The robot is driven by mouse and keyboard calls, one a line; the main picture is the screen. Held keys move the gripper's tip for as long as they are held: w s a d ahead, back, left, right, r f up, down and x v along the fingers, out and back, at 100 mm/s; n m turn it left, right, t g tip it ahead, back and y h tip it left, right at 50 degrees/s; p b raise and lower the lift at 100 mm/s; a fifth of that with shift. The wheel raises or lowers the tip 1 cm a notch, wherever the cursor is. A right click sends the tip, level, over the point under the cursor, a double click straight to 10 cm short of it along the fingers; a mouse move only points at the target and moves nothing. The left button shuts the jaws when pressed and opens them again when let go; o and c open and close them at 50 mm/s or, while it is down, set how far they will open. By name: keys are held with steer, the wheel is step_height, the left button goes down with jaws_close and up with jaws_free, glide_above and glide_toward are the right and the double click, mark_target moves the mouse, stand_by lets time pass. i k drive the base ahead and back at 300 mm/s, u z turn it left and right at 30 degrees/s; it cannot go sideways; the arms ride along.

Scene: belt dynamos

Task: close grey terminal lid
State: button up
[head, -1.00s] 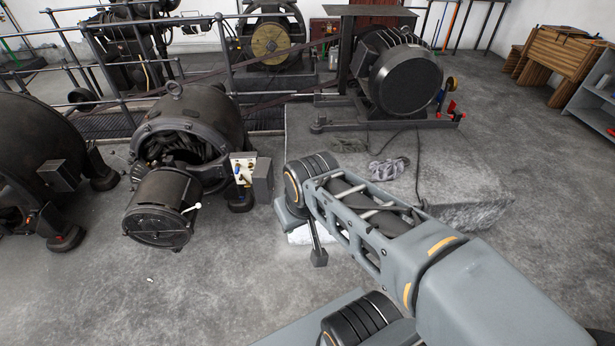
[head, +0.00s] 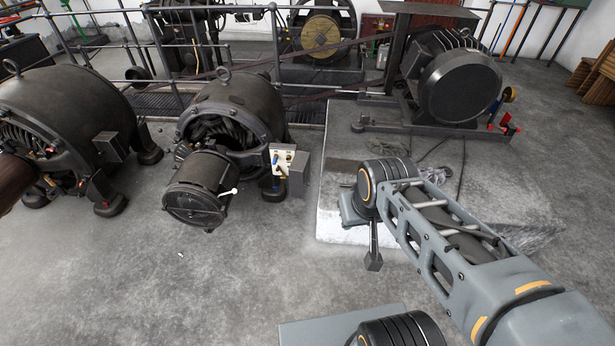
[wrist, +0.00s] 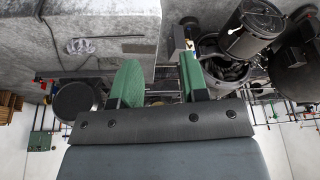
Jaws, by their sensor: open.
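The grey terminal lid (head: 298,174) stands open at the right side of a pale terminal board (head: 282,158) with small coloured terminals, on the right flank of the middle dynamo (head: 232,112). In the wrist view the lid (wrist: 178,40) shows dark and edge-on near the top centre, beyond my gripper. My gripper (wrist: 158,72) has two green-padded fingers spread apart with nothing between them. In that view the lid lies past the right finger, apart from it. In the head view I cannot make out the fingers.
A black cylindrical housing (head: 200,190) with a white-knobbed handle juts from the dynamo's front. Another large dynamo (head: 70,110) stands left. A low concrete plinth (head: 335,210) with a motor (head: 458,88) lies right. The floor in front of the middle dynamo is mostly clear.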

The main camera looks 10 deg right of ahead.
mark_target(299, 170)
steer(key=z, duration=0.2)
steer(key=i, duration=1.05)
steer(key=u, duration=0.3)
